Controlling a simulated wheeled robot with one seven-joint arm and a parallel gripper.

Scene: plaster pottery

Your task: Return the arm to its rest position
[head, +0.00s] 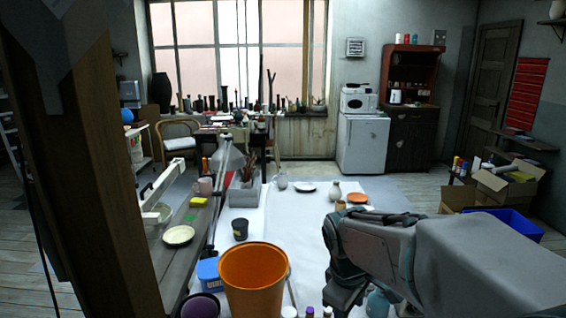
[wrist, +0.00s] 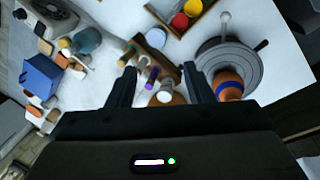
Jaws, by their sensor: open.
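My gripper (wrist: 162,88) shows in the wrist view with its two dark fingers spread apart and nothing between them. It hangs above a white work table (wrist: 112,22) crowded with pottery things. In the head view my arm reaches in from the lower right over the white table (head: 305,235), and its end points down near the table's front; the fingertips are hidden there. Small bottles and a white-topped jar (wrist: 165,97) lie beyond the fingers in the wrist view, apart from them as far as I can tell.
An orange bucket (head: 252,282) stands left of my arm. A wooden post (head: 95,150) rises close on the left. A grey wheel (wrist: 230,65) with an orange and blue pot (wrist: 229,84) is right of the fingers. A blue crate (head: 508,224) stands on the floor at right.

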